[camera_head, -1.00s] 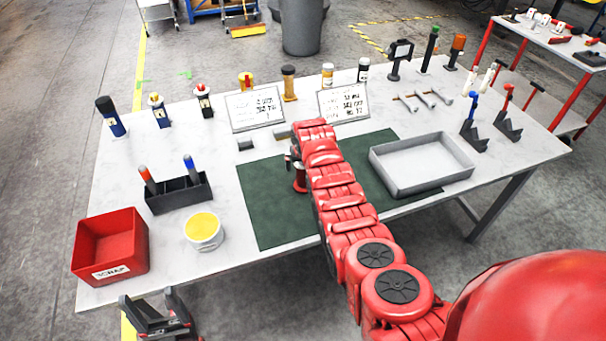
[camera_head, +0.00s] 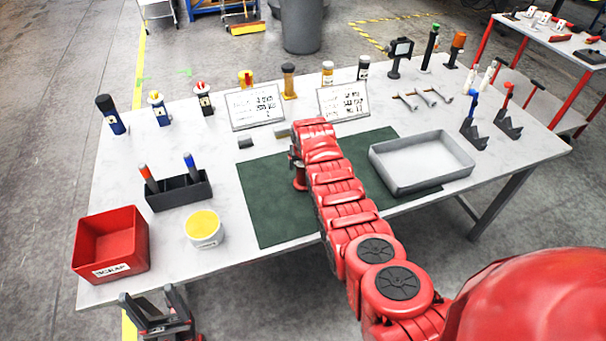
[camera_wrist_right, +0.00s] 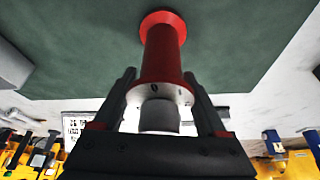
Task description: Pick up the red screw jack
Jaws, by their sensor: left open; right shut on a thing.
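The red screw jack (camera_wrist_right: 162,55) stands out in the right wrist view, with a red flared base, a red body, a white collar and a grey top. Its base is over the green mat (camera_head: 270,215); I cannot tell if it touches it. My right gripper (camera_wrist_right: 162,98) is shut on the jack around its collar. In the head view the jack (camera_head: 299,178) is mostly hidden behind my right arm. My left gripper (camera_head: 152,305) is open and empty, low at the left, in front of the table edge.
A red scrap bin (camera_head: 112,268), a white tub with yellow contents (camera_head: 203,243) and a black holder with markers (camera_head: 178,195) stand at the left.

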